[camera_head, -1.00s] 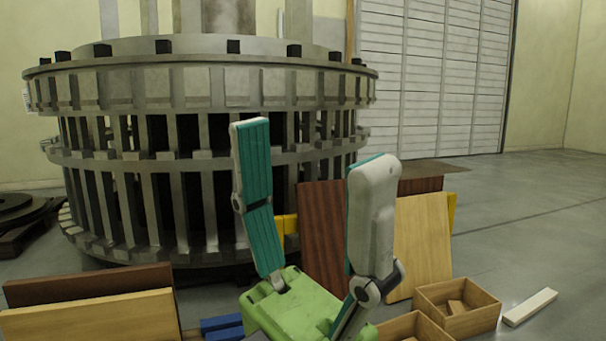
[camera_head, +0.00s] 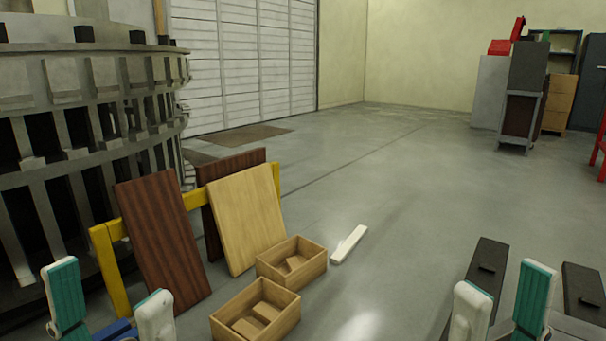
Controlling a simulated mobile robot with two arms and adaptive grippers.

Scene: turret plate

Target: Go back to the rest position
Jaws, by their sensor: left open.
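My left gripper (camera_head: 108,290) is at the lower left edge of the view. Its two teal-and-white fingers stand apart with nothing between them. My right gripper (camera_head: 503,289) is at the lower right. Its fingers also stand apart, with no object seen between them. Both grippers are low in the picture, their lower parts cut off by the bottom edge. A large grey metal turret structure (camera_head: 92,83) with slotted rings fills the left side, behind my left gripper.
Dark wood panels (camera_head: 160,240) and a light panel (camera_head: 245,220) lean on a yellow rail (camera_head: 108,268). A white bar (camera_head: 349,244) lies beyond. Dark slabs (camera_head: 488,262) lie near my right gripper. The middle floor is open.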

